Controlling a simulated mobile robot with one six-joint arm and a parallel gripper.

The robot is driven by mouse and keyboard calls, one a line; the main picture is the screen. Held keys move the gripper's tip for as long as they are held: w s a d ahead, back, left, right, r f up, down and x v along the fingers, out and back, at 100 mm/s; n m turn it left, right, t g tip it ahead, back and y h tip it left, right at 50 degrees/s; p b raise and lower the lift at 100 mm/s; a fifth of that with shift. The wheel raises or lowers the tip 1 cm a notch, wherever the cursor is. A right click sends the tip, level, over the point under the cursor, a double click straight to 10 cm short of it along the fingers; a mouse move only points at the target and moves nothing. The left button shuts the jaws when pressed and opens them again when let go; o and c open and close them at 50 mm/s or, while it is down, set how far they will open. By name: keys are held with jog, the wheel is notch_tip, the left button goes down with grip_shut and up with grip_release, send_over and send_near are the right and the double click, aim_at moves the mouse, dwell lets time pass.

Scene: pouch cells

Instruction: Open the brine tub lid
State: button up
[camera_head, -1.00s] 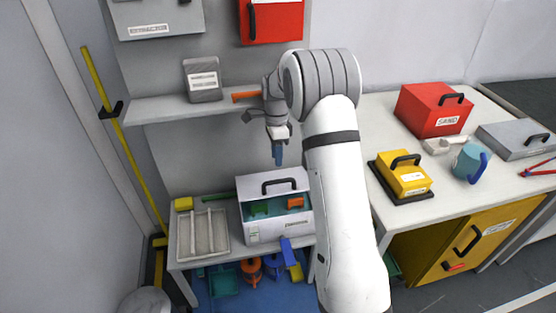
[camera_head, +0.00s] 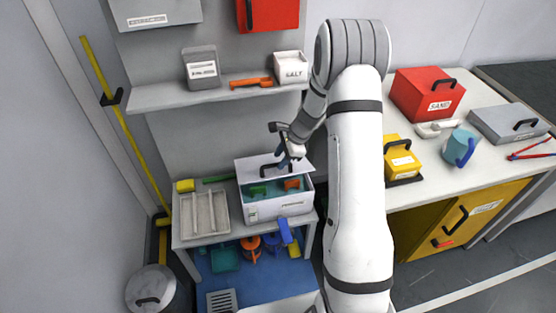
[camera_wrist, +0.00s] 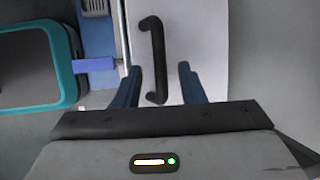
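The brine tub (camera_head: 280,210) is a white box on the low bench; its front label is too small to read. Its white lid (camera_head: 248,166) with a black bar handle lies over the back part. Teal water-like interior with green and orange items shows in front of the lid; I cannot tell whether the lid is tilted or set back. My gripper (camera_head: 286,160) is over the lid at the handle's right end. In the wrist view, my open gripper (camera_wrist: 160,86) has blue fingers on either side of the near end of the handle (camera_wrist: 154,50), with gaps visible.
A shelf (camera_head: 170,97) above holds a grey canister (camera_head: 201,68), an orange tool and a salt box (camera_head: 290,67). A pale tray (camera_head: 206,215) stands left of the tub. A counter with a red sand box (camera_head: 427,95) and yellow box (camera_head: 400,158) is at right.

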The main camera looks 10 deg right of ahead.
jog(key=shift+x, duration=0.95)
jog(key=shift+c, duration=0.4)
grip_shut()
